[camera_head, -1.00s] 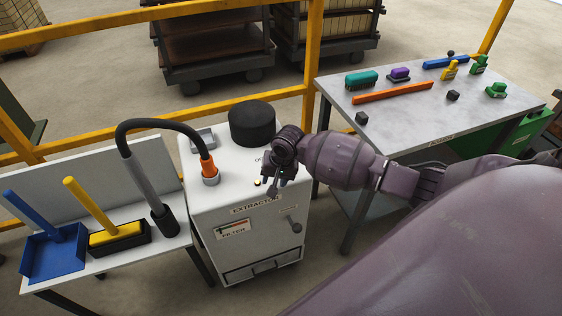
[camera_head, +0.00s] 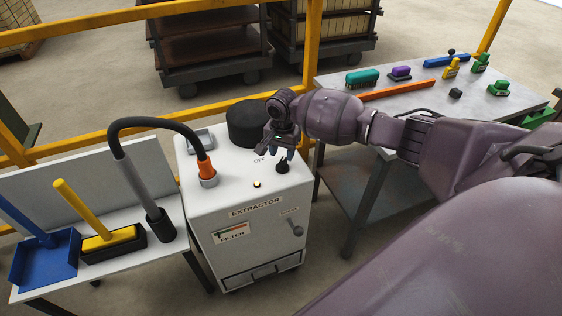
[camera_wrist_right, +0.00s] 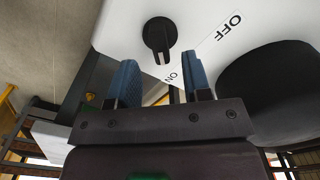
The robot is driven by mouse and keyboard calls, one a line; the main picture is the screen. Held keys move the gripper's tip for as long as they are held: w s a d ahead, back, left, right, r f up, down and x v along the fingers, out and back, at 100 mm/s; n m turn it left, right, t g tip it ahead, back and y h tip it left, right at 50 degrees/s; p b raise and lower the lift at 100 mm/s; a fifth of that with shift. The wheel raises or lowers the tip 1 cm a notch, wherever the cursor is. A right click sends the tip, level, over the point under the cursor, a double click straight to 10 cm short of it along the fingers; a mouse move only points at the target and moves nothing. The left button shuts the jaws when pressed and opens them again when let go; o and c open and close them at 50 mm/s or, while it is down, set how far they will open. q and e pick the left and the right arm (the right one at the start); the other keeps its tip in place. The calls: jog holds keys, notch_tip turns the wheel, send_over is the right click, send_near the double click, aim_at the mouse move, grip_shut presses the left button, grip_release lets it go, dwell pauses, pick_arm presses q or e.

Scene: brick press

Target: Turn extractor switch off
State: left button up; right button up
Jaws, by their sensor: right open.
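The extractor (camera_head: 245,200) is a white cabinet with a black rotary switch (camera_head: 283,166) on its top, near the right edge. In the right wrist view the switch (camera_wrist_right: 160,36) is a round black knob whose bar and pale mark point towards the "ON" label; the "OFF" label lies to the upper right. My right gripper (camera_head: 280,152) is just above and behind the switch in the head view. In the right wrist view its two blue fingertips (camera_wrist_right: 160,75) are apart with nothing between them, and the knob is beyond them. My left gripper does not show.
A small yellowish light (camera_head: 257,184) is on the extractor's top. A black cylinder (camera_head: 243,122) stands behind and a hose with an orange cuff (camera_head: 206,167) is at left.

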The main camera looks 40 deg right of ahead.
aim_at(282, 161)
jog(key=shift+f+b, duration=0.4)
jog(key=shift+f, duration=1.6)
grip_shut()
